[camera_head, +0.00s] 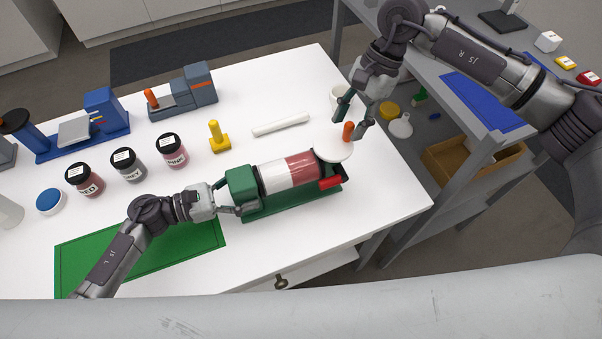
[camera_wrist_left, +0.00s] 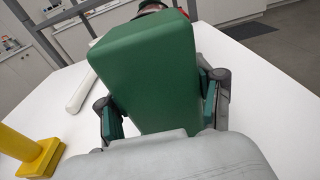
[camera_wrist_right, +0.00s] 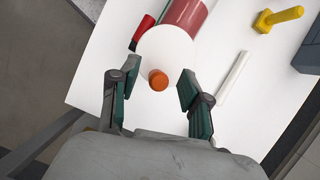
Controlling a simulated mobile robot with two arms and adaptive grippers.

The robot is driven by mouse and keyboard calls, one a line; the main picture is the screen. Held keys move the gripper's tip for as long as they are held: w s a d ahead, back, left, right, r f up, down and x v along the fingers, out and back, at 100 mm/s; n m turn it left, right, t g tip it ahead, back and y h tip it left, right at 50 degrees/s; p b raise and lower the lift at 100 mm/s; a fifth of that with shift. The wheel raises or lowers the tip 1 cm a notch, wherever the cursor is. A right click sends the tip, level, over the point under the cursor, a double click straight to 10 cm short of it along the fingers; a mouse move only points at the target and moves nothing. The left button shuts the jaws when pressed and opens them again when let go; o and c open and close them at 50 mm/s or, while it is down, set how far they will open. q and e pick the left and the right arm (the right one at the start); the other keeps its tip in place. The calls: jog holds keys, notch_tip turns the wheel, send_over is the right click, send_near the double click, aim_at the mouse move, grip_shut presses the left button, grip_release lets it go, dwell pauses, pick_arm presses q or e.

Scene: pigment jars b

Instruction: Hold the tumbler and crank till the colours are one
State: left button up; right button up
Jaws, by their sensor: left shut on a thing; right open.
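The tumbler has a green base (camera_head: 295,203) and a clear drum (camera_head: 289,174) holding a white part on the left and a dark red part on the right, with a sharp line between them. A white crank disc (camera_head: 334,151) with an orange knob (camera_head: 348,130) sits at its right end. My left gripper (camera_head: 232,197) is shut on the green end block (camera_wrist_left: 150,65) of the tumbler. My right gripper (camera_head: 354,112) is open, its fingers on either side of the orange knob, which shows between and just beyond them in the right wrist view (camera_wrist_right: 158,80).
Labelled jars (camera_head: 129,166) stand behind the left arm. A yellow stand (camera_head: 218,137) and a white rod (camera_head: 281,124) lie behind the tumbler. A green mat (camera_head: 150,257) lies at front left. The table's right edge is close.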

jog(key=shift+f, duration=0.9)
